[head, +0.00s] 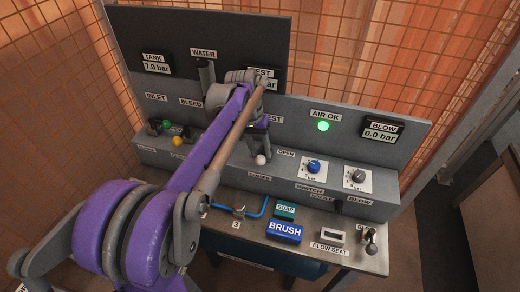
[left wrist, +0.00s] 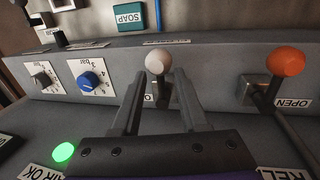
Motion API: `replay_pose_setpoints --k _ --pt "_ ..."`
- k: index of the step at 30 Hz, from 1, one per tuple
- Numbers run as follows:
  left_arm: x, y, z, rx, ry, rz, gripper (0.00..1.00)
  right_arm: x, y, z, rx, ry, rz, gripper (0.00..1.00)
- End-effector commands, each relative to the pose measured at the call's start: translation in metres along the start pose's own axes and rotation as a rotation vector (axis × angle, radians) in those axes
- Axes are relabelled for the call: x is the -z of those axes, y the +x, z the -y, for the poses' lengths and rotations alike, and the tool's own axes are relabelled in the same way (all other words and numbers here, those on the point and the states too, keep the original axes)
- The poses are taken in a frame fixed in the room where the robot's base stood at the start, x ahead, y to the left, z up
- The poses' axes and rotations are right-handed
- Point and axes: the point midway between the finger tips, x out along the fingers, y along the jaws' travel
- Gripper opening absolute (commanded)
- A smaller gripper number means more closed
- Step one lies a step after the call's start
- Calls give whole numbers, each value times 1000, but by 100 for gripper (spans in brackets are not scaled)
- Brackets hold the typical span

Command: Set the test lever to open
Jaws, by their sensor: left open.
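The test lever, with a white ball knob (head: 261,160), stands out from the sloped front of the console below a partly hidden TEST label. An OPEN label (head: 286,152) is to its right and another label is below it. My left gripper (head: 258,137) is at this lever. In the left wrist view the left gripper (left wrist: 159,82) is open, its two fingers on either side of the lever's stem and white knob (left wrist: 158,62). I cannot tell whether a finger touches it. My right gripper is not in view.
An orange-knobbed lever (left wrist: 287,62) stands beside it in the left wrist view. Blue (head: 313,166) and grey (head: 358,176) dials sit to the right. Green (head: 166,123) and yellow (head: 177,141) knobs are at left. A blue BRUSH block (head: 285,232) lies on the bench front.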

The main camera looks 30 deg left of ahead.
Motion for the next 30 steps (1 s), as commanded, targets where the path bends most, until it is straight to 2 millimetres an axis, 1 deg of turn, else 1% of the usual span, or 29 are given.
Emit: replay_pose_setpoints --k 4,5,9,12,30 --pt "0 0 0 0 0 0 43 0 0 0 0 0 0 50" --pt "0 0 0 0 0 0 42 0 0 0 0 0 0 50" --pt "0 0 0 0 0 0 16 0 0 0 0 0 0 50" --pt "0 0 0 0 0 0 0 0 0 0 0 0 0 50" --pt "-2 0 0 1 0 6 0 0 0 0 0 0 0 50"
